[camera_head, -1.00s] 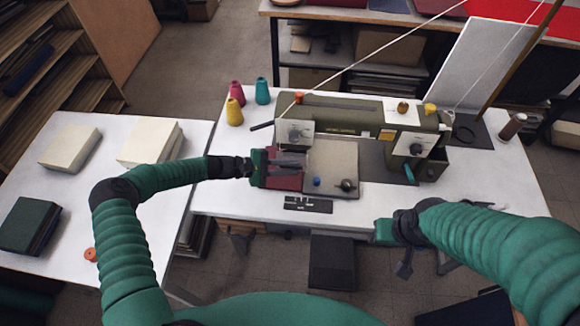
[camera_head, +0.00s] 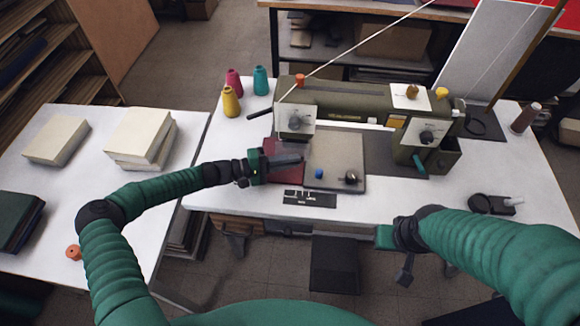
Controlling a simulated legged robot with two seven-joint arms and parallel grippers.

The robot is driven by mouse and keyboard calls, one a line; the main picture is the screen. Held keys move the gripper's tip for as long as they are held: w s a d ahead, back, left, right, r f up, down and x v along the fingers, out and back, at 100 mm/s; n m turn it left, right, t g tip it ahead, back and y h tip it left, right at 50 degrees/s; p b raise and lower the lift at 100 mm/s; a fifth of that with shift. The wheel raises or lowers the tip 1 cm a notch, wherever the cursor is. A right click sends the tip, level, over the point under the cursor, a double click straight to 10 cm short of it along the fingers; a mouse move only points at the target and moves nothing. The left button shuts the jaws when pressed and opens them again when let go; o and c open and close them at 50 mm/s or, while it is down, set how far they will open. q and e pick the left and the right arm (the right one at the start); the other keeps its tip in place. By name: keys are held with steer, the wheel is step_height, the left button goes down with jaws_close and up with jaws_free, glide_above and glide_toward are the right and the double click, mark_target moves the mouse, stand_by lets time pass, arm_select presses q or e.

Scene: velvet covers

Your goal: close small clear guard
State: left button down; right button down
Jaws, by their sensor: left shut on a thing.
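The sewing machine (camera_head: 343,113) stands on the white table, olive green with pale face plates. I cannot make out a clear guard on it; any guard is too small or too transparent to tell. A dark red velvet cover (camera_head: 291,174) lies at the left edge of the machine's grey-beige bed plate (camera_head: 336,158). My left gripper (camera_head: 288,160) reaches in from the left over the red cover, its dark fingers shut on it. The fingers hide part of the cover. My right gripper (camera_head: 385,238) is near the table's front edge, away from the machine; its fingers are unclear.
Pink, teal and yellow thread cones (camera_head: 231,100) stand behind left. A black slotted plate (camera_head: 309,198) lies in front of the bed. A black tool (camera_head: 495,204) lies at right. The left table holds cream blocks (camera_head: 138,138) and dark books (camera_head: 18,222). The front right tabletop is mostly clear.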

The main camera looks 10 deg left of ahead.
arm_select(q)
steer(key=c, duration=1.5)
jaws_free()
steer(key=shift+s+r, duration=0.1)
steer(key=v, duration=1.7)
steer(key=shift+b, duration=0.4)
steer(key=shift+c, duration=0.2)
